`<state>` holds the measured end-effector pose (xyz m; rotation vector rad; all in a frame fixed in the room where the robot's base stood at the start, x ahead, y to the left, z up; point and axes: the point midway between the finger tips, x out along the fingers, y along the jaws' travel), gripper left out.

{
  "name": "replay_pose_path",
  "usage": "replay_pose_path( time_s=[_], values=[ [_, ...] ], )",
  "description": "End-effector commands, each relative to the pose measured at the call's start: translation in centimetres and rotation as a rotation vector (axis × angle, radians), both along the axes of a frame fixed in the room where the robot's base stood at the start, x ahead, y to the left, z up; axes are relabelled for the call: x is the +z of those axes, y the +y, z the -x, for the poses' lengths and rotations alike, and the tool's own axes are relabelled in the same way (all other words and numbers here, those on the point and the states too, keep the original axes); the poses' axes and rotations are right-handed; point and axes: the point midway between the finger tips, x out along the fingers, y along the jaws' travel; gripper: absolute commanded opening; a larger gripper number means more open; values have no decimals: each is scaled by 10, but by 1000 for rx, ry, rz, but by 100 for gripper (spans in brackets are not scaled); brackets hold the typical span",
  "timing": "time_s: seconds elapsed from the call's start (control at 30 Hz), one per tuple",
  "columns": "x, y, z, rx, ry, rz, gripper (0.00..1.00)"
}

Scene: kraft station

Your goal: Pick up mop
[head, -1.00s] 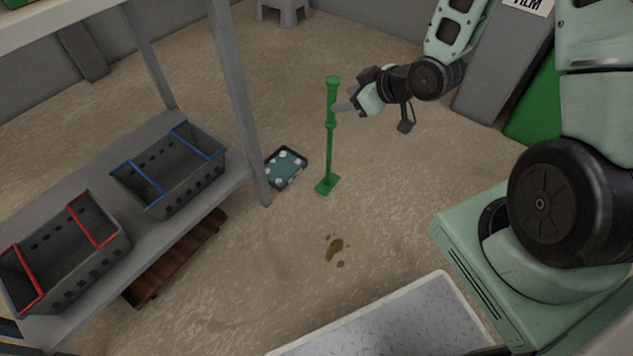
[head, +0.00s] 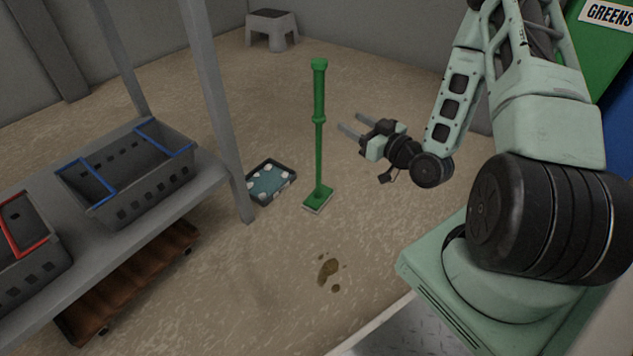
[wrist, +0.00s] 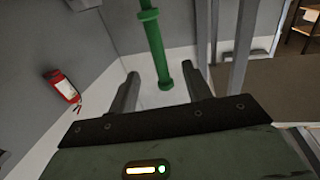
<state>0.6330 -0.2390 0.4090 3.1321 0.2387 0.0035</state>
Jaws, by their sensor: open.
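The green mop (head: 319,150) stands upright on the floor in the head view, its flat foot down. Its handle has a collar partway up and a knob at the top. My gripper (head: 351,123) is open and empty, just right of the handle, with its fingers pointing towards it. In the wrist view, the mop handle (wrist: 155,45) comes down from the top edge, and one end shows between the two spread fingers of my gripper (wrist: 160,73). The head view shows a gap between fingertips and handle; the exact distance is unclear.
A dark tray with a teal inside (head: 270,182) lies left of the mop's foot. A shelf (head: 215,180) with baskets stands at left. Brown stains (head: 328,270) mark the floor in front. A grey stool (head: 272,30) is at the back. A fire extinguisher (wrist: 62,86) shows on a wall.

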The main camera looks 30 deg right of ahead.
Motion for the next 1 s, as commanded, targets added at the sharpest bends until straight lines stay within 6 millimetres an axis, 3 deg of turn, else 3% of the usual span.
replay_pose_path(
  time_s=[0.33,0.67,1.0],
  values=[
    [-3,11,-71,2,-3,2,49],
    [-3,13,-97,0,1,1,49],
    [-2,13,-138,1,0,1,49]
  ],
)
